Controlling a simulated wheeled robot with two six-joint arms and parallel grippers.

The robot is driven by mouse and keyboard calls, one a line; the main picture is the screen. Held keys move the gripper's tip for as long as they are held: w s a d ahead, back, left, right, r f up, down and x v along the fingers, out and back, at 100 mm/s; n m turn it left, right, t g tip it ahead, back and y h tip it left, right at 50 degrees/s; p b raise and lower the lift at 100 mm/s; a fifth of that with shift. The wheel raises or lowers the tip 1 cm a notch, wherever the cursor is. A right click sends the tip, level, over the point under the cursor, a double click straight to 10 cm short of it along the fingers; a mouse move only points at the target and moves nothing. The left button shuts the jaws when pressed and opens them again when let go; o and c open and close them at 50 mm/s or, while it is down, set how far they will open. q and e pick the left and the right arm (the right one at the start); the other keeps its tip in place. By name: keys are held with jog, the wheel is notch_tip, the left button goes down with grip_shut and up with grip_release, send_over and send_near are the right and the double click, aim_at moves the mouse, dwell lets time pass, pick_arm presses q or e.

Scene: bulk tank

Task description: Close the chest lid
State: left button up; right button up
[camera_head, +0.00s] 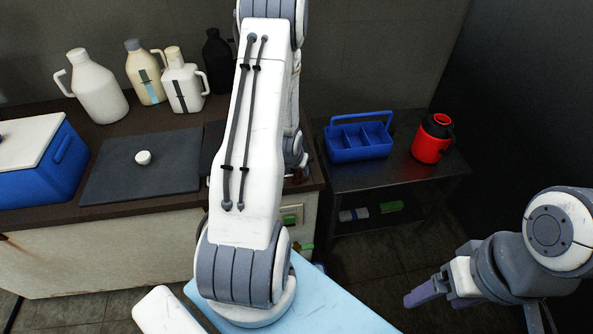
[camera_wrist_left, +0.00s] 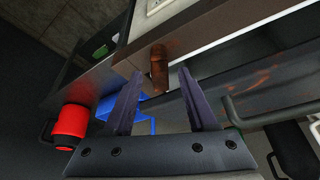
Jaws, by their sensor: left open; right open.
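A blue chest (camera_head: 55,170) with a flat white lid (camera_head: 25,140) stands on the counter at the left of the head view, cut off by the frame edge. The lid looks level on the box; I cannot tell whether it is fully seated. My left gripper (camera_wrist_left: 160,100) is open and empty in the wrist view, its two dark fingers apart. In the head view my own arm hides most of it. My right gripper (camera_head: 432,292) is open at the lower right, apart from the counter, with nothing visible in it.
Several jugs (camera_head: 98,88) stand along the counter's back. A dark slab (camera_head: 140,170) with a white knob (camera_head: 143,157) lies beside the chest. A blue caddy (camera_head: 358,150) and red jug (camera_head: 431,140) stand on the side table (camera_head: 395,178). A copper-coloured cylinder (camera_wrist_left: 158,68) shows beyond my left fingers.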

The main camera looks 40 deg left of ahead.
pick_arm(q)
jog(key=shift+w+f, duration=0.1)
jog(key=shift+f, duration=0.15)
grip_shut()
dwell(1.4)
